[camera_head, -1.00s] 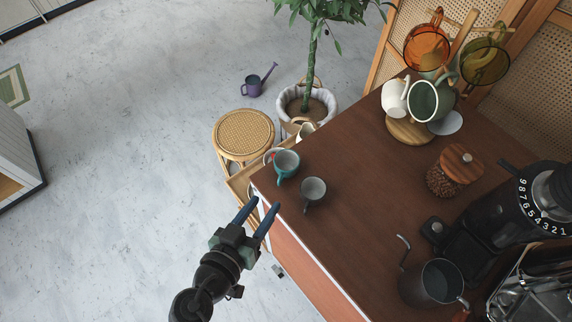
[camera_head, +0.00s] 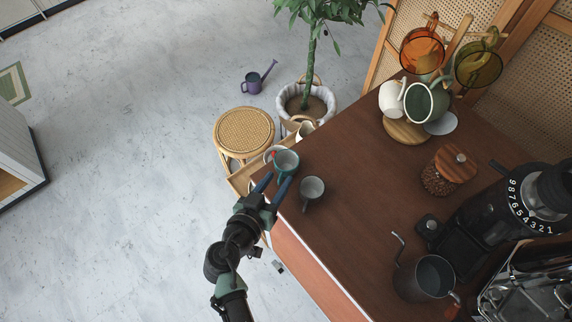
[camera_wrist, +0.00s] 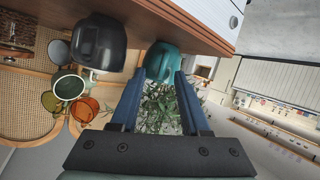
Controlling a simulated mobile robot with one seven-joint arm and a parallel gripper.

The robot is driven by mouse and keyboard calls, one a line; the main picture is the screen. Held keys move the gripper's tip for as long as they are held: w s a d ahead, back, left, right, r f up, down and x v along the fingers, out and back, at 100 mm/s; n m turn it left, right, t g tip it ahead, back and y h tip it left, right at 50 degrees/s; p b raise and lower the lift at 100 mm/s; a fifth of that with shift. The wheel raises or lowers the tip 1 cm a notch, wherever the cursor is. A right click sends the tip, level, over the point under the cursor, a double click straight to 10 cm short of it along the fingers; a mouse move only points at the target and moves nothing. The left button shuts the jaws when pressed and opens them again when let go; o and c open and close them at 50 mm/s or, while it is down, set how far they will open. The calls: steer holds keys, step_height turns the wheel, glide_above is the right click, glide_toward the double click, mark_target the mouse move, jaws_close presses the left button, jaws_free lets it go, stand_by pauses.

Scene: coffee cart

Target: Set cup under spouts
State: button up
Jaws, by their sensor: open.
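A teal cup (camera_head: 287,160) stands upright at the counter's near left corner. A grey cup (camera_head: 311,188) stands close to its right. My gripper (camera_head: 273,184) is open, its blue fingers pointing at the teal cup from the counter's edge. In the wrist view the teal cup (camera_wrist: 162,60) lies straight ahead between the fingertips (camera_wrist: 158,77), and nothing is gripped. The dark grey cup (camera_wrist: 98,42) is left of the fingers there. A metal machine (camera_head: 528,290) is partly in view at the lower right; no spouts can be made out.
The wooden counter (camera_head: 360,170) is clear in the middle. A steel pitcher (camera_head: 428,278), a black grinder (camera_head: 480,225) and a bean jar (camera_head: 447,170) stand on its right side. A mug stand (camera_head: 404,132) is at the back. A stool (camera_head: 244,131) and potted plant are beyond the corner.

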steer(key=shift+c, duration=0.3)
jaws_close()
steer(key=shift+s+f, duration=0.1)
stand_by(1.0)
